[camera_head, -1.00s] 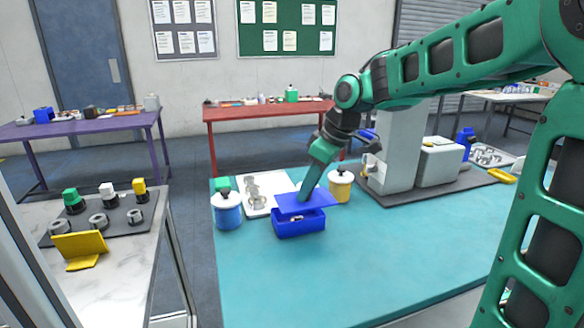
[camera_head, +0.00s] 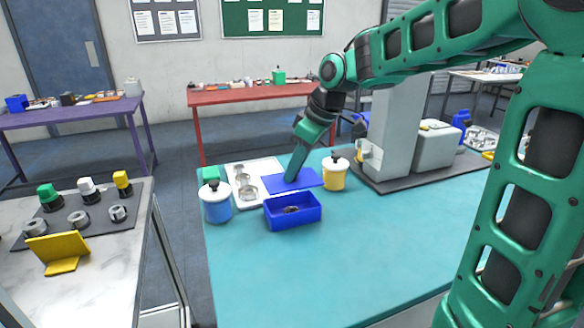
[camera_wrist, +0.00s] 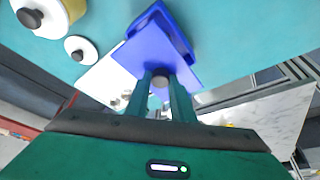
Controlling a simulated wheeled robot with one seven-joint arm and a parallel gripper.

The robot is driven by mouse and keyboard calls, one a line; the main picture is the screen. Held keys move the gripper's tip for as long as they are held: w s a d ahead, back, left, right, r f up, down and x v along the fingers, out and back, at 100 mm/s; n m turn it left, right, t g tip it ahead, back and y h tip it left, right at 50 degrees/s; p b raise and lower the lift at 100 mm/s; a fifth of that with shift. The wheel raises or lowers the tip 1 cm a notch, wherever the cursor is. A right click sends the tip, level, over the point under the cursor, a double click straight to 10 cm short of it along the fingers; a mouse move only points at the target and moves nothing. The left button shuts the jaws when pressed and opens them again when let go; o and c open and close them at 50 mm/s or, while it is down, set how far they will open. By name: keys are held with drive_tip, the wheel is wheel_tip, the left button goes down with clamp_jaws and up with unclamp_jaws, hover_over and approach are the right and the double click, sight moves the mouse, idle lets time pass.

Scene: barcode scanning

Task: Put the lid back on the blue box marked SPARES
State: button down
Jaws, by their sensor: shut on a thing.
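The open blue box (camera_head: 292,214) stands on the teal table, its inside showing a small dark item. No marking on it can be read. The flat blue lid (camera_head: 308,179) is up and behind the box in the head view, apart from its rim by the look of it. My gripper (camera_head: 290,177) is shut on the lid from above. In the wrist view my gripper (camera_wrist: 161,82) has its two fingers around the lid's round knob (camera_wrist: 160,80). The lid (camera_wrist: 150,50) there hides part of the box (camera_wrist: 175,25).
A blue jar (camera_head: 217,205) with a white lid stands left of the box, and a yellow jar (camera_head: 335,177) behind it to the right. A white tray (camera_head: 243,195) lies behind. A grey machine (camera_head: 396,130) stands at right. The teal table's front (camera_head: 370,260) is clear.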

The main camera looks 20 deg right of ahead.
sight(299, 182)
drive_tip(key=shift+f, duration=3)
drive_tip(key=shift+s+f, duration=0.1)
drive_tip(key=shift+f, duration=0.05)
idle(0.4)
drive_tip(key=c, duration=1)
unclamp_jaws()
drive_tip(key=shift+r, duration=3.55)
